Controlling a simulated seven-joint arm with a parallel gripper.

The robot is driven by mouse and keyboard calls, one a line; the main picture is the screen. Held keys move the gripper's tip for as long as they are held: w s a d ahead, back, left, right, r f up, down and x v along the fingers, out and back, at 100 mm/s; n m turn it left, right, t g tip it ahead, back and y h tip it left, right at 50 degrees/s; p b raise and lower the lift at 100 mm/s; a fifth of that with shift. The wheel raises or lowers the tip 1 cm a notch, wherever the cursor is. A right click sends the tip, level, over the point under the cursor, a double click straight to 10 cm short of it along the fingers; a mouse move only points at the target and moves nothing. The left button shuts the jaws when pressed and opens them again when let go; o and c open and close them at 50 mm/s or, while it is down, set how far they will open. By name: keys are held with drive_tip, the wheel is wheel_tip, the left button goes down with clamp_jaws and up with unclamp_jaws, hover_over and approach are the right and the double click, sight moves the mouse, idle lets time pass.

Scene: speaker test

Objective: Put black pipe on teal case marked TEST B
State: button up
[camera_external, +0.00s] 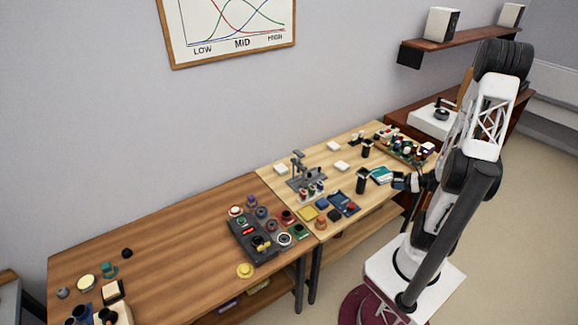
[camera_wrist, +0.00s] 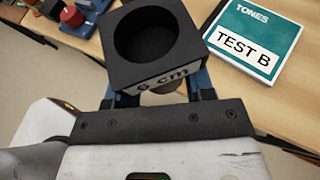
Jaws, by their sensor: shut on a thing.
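The black pipe (camera_wrist: 150,70) has a square top, a round dark opening and a "6 cm" label on its near side. My gripper (camera_wrist: 158,90) is shut on it, with blue fingers partly showing at its sides in the wrist view. The teal case (camera_wrist: 252,45), marked TEST B with a white label, lies flat to the right of the pipe, apart from it in that view. In the external view, my gripper (camera_external: 399,182) is just right of the teal case (camera_external: 381,175) near the table's right side. The held pipe is hard to make out there.
Two other dark upright cylinders (camera_external: 362,182) (camera_external: 366,149) stand on the light table near the case. A blue tray (camera_external: 343,203), a grey stand (camera_external: 305,180) and a crowded board (camera_external: 402,146) are around. White blocks (camera_external: 341,166) lie behind. The table's front edge is close.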

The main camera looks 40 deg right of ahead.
idle(0.4)
hover_over(395, 176)
drive_tip(key=shift+a+f, duration=0.15)
drive_tip(key=shift+f, duration=0.6)
drive_tip(key=shift+s, duration=0.1)
drive_tip(key=shift+f, duration=1.75)
drive_tip(key=shift+f, duration=0.15)
drive_tip(key=o, duration=0.9)
drive_tip(key=shift+r, duration=0.2)
